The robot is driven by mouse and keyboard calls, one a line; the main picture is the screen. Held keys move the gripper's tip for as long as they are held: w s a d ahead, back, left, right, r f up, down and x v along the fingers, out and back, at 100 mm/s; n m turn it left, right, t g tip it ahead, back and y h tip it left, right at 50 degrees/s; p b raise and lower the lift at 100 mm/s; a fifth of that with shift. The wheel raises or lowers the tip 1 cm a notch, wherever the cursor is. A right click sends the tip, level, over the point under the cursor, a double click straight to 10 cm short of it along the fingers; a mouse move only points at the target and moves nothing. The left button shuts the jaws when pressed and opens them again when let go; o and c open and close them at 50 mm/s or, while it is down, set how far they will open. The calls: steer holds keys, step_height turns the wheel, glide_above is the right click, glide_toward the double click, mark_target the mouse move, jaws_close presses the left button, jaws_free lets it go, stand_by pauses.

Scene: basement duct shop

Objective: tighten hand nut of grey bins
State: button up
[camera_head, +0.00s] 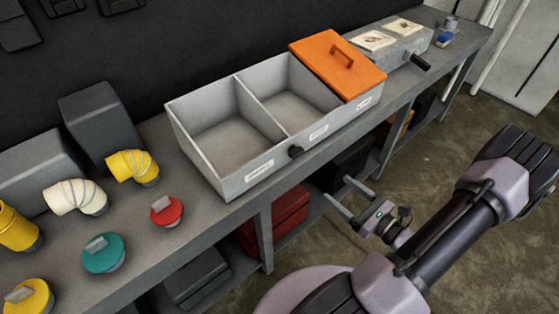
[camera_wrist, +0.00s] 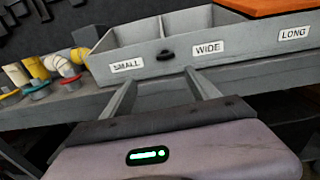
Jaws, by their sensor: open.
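The grey bins (camera_head: 228,178) stand on the bench as one long box with labelled compartments. Their front, in the wrist view (camera_wrist: 138,63), reads SMALL, WIDE and LONG. A small black hand nut (camera_head: 295,152) sticks out of the front face between the SMALL and WIDE labels; it also shows in the wrist view (camera_wrist: 165,55). The SMALL and WIDE compartments are uncovered and look empty. An orange lid (camera_head: 338,65) with a handle covers the LONG end. My gripper (camera_head: 346,202) is open and empty, in front of and below the bench edge, apart from the nut.
Yellow and white elbows (camera_head: 133,167) and red, teal and yellow round caps (camera_head: 166,210) stand on the bench at left. A grey box with a black handle (camera_head: 420,61) stands beyond the lid. Red boxes (camera_head: 290,212) lie under the bench. The floor at right is clear.

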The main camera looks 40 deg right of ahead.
mark_target(299, 155)
steer(key=shift+m+h, duration=0.3)
steer(key=w+b, duration=0.1)
steer(key=w, duration=1)
steer(key=w+b, duration=0.1)
steer(key=w, duration=0.5)
steer(key=shift+w+a+f+b, duration=0.2)
steer(key=shift+a+f+b, duration=0.05)
steer(key=shift+f+b, duration=0.05)
steer(key=c, duration=1.4)
steer(key=shift+o, duration=0.2)
